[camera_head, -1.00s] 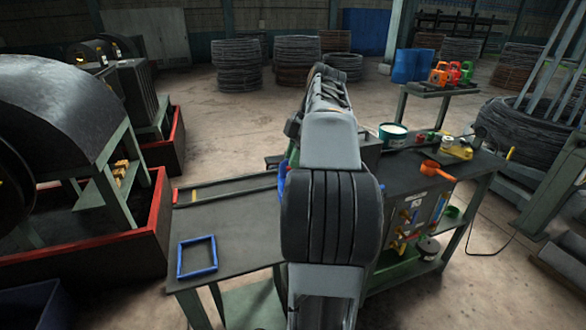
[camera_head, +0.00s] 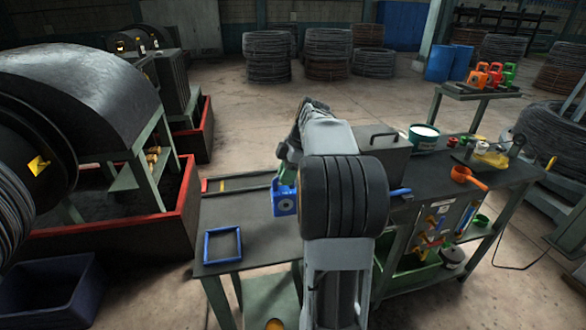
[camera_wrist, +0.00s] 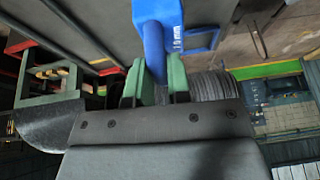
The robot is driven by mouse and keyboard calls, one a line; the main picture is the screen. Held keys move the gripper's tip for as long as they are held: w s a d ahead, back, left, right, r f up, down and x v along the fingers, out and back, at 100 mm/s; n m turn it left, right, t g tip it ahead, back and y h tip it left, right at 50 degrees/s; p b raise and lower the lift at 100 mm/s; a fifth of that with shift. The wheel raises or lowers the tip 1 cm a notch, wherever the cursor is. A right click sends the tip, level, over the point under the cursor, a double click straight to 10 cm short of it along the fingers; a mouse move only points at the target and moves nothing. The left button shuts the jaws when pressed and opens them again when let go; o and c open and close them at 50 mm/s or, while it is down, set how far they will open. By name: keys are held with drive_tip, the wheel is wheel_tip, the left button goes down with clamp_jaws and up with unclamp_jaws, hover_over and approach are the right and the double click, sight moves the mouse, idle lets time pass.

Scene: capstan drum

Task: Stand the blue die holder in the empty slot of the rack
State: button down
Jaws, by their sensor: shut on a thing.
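The blue die holder (camera_head: 284,200) hangs just left of my arm in the head view, above the dark bench. In the wrist view the blue die holder (camera_wrist: 157,18) runs between the green fingers of my gripper (camera_wrist: 154,82), which are shut on its narrow part. My gripper is mostly hidden behind my arm in the head view. The rack (camera_head: 481,91) stands on a small table at the back right, with orange, red and green die holders (camera_head: 495,77) in it. Its empty slot is too small to make out.
A blue square frame (camera_head: 223,258) lies on the bench's left part. A grey box (camera_head: 378,147), a pot (camera_head: 423,138) and an orange ladle (camera_head: 468,177) are on the right part. Red-rimmed machine bays stand left. Open floor lies behind the bench.

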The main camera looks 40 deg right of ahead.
sight(286, 188)
drive_tip(key=shift+w+f, duration=0.1)
drive_tip(key=shift+f, duration=1.4)
drive_tip(key=shift+f, duration=0.15)
drive_tip(key=c, duration=1.1)
unclamp_jaws()
